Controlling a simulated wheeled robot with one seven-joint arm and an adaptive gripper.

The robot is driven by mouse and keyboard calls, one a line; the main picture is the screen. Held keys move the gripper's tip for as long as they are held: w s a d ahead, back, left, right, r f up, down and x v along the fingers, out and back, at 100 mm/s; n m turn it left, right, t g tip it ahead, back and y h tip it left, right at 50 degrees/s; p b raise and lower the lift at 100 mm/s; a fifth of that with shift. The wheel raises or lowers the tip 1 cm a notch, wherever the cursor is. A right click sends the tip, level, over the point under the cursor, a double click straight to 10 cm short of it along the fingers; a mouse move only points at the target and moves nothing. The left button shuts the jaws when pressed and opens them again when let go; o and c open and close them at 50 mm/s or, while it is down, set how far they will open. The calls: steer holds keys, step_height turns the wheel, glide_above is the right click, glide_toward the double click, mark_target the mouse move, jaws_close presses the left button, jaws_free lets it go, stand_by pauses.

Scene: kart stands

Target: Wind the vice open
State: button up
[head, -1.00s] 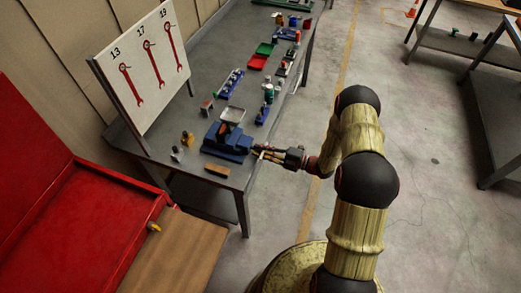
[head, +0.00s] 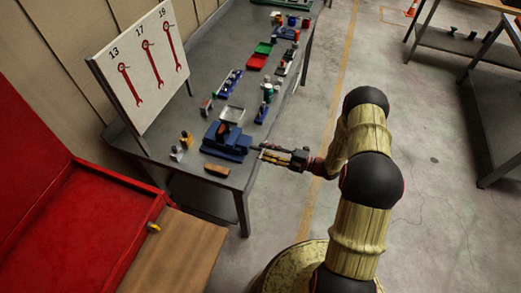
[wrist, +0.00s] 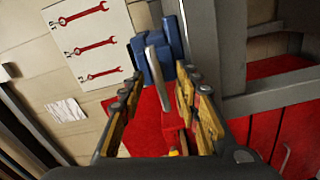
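The blue vice (head: 227,143) stands at the near right edge of the grey workbench. It also shows in the wrist view (wrist: 142,62), beyond my fingertips. Its grey handle bar (wrist: 158,76) points toward my gripper. My gripper (head: 267,153) is just off the bench edge, to the right of the vice. In the wrist view my gripper (wrist: 162,88) has its fingers spread, one on each side of the bar, with gaps visible. I cannot tell how deep the bar lies between them.
A brown block (head: 216,170) lies in front of the vice. A metal tray (head: 232,114) and small parts stand behind it. A board with red wrenches (head: 143,60) leans at the left. A red cabinet (head: 80,235) is at the near left.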

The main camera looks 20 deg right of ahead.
steer(key=v, duration=0.9)
steer(key=shift+d, duration=0.15)
steer(key=shift+s, duration=0.1)
